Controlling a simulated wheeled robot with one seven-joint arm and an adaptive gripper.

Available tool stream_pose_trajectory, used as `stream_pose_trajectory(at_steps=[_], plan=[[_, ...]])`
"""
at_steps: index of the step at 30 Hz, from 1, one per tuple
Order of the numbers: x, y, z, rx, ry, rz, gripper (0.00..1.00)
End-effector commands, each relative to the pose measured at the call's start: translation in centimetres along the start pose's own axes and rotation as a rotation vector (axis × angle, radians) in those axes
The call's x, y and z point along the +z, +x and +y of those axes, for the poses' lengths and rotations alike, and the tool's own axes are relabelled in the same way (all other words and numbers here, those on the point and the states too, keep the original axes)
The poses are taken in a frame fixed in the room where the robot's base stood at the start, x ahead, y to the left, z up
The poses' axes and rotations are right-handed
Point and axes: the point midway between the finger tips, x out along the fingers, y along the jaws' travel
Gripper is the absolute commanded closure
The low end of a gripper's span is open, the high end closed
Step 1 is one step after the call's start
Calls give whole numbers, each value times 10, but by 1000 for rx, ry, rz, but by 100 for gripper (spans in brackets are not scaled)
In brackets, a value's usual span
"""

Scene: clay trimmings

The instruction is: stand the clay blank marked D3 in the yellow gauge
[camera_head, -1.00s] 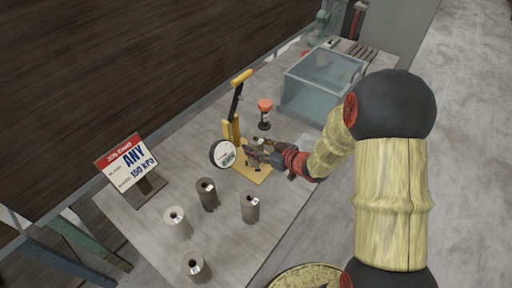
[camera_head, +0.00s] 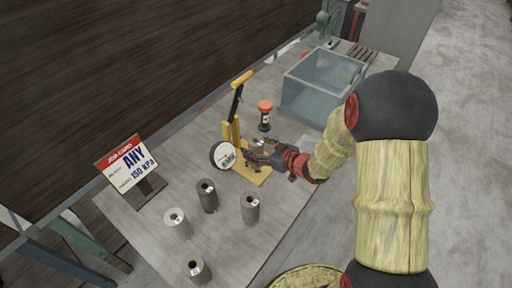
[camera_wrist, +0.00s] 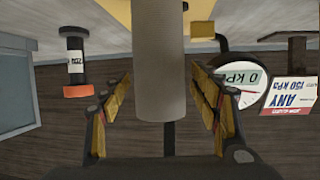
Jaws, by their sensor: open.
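The yellow gauge (camera_head: 232,133) stands on the table with a lever on top and a round white dial (camera_head: 223,155) facing out. In the wrist view its dial (camera_wrist: 243,80) reads 0 kPa and part of its yellow base (camera_wrist: 115,12) shows. A grey-brown clay blank (camera_wrist: 160,60) stands at the base, between my fingers. No mark shows on its visible side, so I cannot read whether it is D3. My gripper (camera_head: 262,156) is open around the blank, with gaps on both sides in the wrist view (camera_wrist: 162,98). In the head view my fingers largely hide the blank.
Several other clay blanks stand front left, including a dark one (camera_head: 207,196) and a pale one (camera_head: 178,224). A job card (camera_head: 129,164) reads ANY, 150 kPa. An orange-topped dark container (camera_head: 264,113) and a clear bin (camera_head: 318,88) stand behind.

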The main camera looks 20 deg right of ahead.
Motion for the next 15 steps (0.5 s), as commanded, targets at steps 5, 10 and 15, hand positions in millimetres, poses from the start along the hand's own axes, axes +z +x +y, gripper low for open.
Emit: stream_pose_trajectory(at_steps=[5, 10, 15], plan=[[-2, -31, 2, 6, 3, 0, 38], [-2, -68, 2, 6, 3, 0, 38], [-1, -97, 1, 4, 3, 0, 38]])
